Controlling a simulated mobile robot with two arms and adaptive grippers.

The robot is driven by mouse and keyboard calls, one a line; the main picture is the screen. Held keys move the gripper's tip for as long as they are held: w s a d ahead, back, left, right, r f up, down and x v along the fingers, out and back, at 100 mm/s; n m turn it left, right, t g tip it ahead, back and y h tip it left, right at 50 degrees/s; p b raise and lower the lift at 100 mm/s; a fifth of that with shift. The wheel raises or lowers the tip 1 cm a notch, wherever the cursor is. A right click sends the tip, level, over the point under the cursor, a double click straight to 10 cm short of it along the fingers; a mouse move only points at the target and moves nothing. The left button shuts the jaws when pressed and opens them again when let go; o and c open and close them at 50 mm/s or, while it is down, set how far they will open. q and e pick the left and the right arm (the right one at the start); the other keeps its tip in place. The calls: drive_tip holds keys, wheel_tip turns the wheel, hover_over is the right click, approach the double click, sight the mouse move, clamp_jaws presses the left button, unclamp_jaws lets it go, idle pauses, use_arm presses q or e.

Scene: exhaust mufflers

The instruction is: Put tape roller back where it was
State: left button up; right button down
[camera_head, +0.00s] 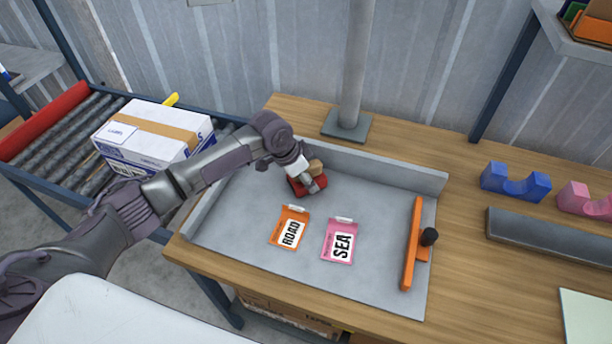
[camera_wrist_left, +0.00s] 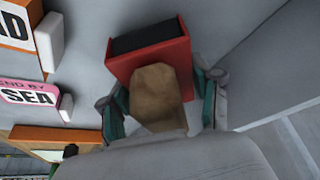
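The tape roller (camera_head: 312,184), a red body with a tan roll, is at the back of the grey tray (camera_head: 250,195), near its rear wall. In the left wrist view the tape roller (camera_wrist_left: 148,42) shows a dark top. The tan part lies between the fingers of my left gripper (camera_wrist_left: 162,88), with narrow gaps on both sides, so the gripper looks open around it. In the head view my left gripper (camera_head: 300,172) is right over the tape roller and partly hides it. Whether the roller's underside touches the tray is hidden. My right gripper is not in view.
An orange ROAD label (camera_head: 289,230) and a pink SEA label (camera_head: 340,243) lie in the tray. An orange bar with a black knob (camera_head: 412,250) is at its right. Blue (camera_head: 515,184) and pink (camera_head: 583,202) holders stand farther right. A carton (camera_head: 153,135) sits on the conveyor (camera_head: 60,155).

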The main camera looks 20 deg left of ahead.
use_arm(q)
drive_tip(key=o, duration=0.4)
drive_tip(key=shift+c, duration=0.2)
drive_tip(key=v, duration=1.2)
drive_tip(key=shift+r, duration=0.1)
